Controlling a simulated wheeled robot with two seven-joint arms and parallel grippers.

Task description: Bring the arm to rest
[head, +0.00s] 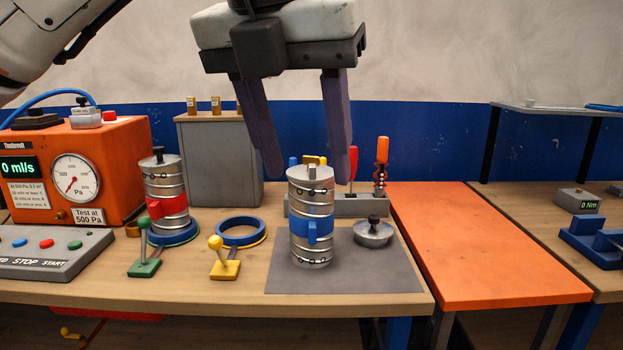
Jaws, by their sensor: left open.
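My left gripper (310,168) hangs in the upper middle of the head view, its arm coming in from the left. Its two long fingers point down and stand apart, with nothing held between them. Below the fingertips a silver spiral duct (311,193) with a blue band stands upright on a grey mat (376,265). My right gripper is not in view.
An orange tester (122,160) with a gauge and a button panel (45,262) stand left. A red-banded duct (163,183) stands in a blue ring; an empty blue ring (241,233) lies beside it. A round silver lid (373,236) lies right. The orange table (480,245) is clear.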

